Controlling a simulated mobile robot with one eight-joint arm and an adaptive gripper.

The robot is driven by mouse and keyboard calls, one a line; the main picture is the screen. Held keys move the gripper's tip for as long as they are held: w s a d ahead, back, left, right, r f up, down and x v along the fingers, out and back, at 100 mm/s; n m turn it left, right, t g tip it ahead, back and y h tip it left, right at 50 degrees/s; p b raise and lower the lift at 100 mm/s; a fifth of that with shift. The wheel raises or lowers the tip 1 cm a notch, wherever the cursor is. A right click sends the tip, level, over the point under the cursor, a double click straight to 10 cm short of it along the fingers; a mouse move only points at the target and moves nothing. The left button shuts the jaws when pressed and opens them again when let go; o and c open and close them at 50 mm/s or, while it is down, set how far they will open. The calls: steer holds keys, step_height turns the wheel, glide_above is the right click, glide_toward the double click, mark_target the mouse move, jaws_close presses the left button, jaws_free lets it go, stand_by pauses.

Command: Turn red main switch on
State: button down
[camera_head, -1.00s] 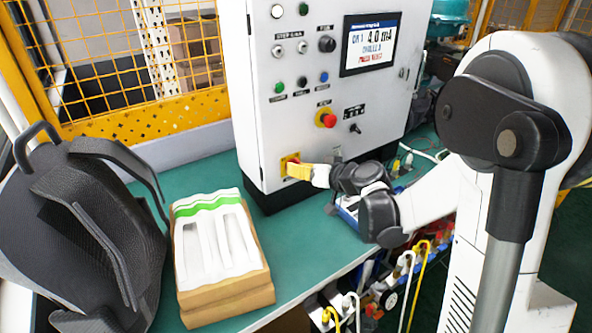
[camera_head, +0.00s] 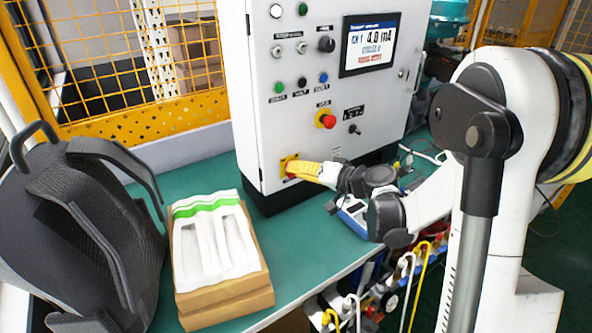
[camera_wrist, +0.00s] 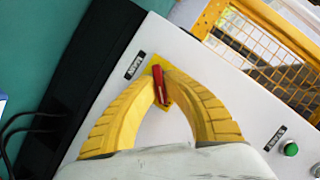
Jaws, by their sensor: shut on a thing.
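The red main switch (camera_wrist: 158,86) sits on a yellow plate (camera_wrist: 164,68) at the lower left of the white control cabinet's front. In the wrist view my gripper's two yellow ribbed fingers (camera_wrist: 160,93) close in from both sides, with their tips on the red handle. The handle stands lengthwise between the fingertips, slightly tilted in the picture. In the head view my gripper (camera_head: 293,168) reaches the yellow plate from the right and hides most of the switch. The control cabinet (camera_head: 285,130) has a lit screen (camera_head: 370,43) showing 4.0 mA.
A red emergency button (camera_head: 327,120), a black knob (camera_head: 326,44) and a green button (camera_head: 279,88) are on the cabinet above. A cardboard box (camera_head: 228,294) with white packing and a black backpack (camera_head: 85,235) stand left on the green table (camera_head: 300,250). Cables hang at the table's front edge.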

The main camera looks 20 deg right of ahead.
steer(key=c, duration=1.5)
jaws_free()
steer(key=v, duration=1.2)
steer(key=shift+a, duration=0.1)
